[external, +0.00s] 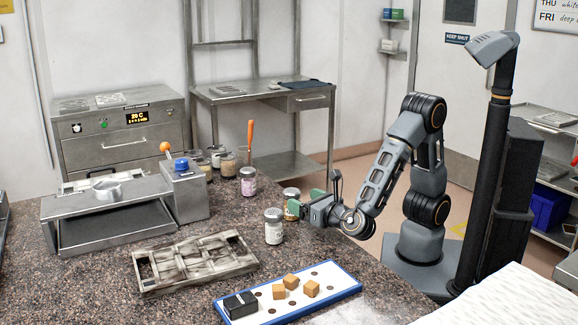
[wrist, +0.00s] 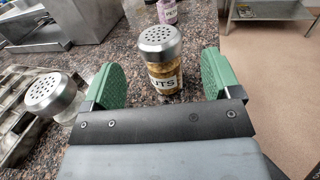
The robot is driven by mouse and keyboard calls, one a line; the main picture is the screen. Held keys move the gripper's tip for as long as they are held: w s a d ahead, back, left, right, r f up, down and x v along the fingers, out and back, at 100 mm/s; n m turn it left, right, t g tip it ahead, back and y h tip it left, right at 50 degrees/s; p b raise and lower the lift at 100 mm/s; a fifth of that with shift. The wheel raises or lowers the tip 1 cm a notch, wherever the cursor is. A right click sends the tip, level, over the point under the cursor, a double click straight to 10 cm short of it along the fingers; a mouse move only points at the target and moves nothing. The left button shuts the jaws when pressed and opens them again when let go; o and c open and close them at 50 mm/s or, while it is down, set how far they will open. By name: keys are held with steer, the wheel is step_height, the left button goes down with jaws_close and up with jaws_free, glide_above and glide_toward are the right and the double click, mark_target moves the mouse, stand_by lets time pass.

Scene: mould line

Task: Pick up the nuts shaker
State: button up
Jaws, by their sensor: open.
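The nuts shaker (wrist: 163,75) stands upright on the speckled counter, with a perforated metal lid, tan contents and a label partly reading "UTS". In the wrist view it is ahead of and between the green fingers of my gripper (wrist: 163,82), with the right finger a little apart from it. In the external view the nuts shaker (external: 291,194) is just behind my gripper (external: 305,202), partly hidden by the near finger. My gripper is open and holds nothing.
Another metal-lidded shaker (external: 273,227) stands close by, outside the left finger in the wrist view (wrist: 55,97). A metal mould frame (external: 190,263) and a blue-edged tray (external: 340,277) with brown cubes lie on the counter.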

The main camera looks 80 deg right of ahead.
mark_target(298, 198)
steer(key=shift+x, duration=2.85)
steer(key=shift+f, duration=0.1)
steer(key=c, duration=1.1)
steer(key=shift+o, duration=0.2)
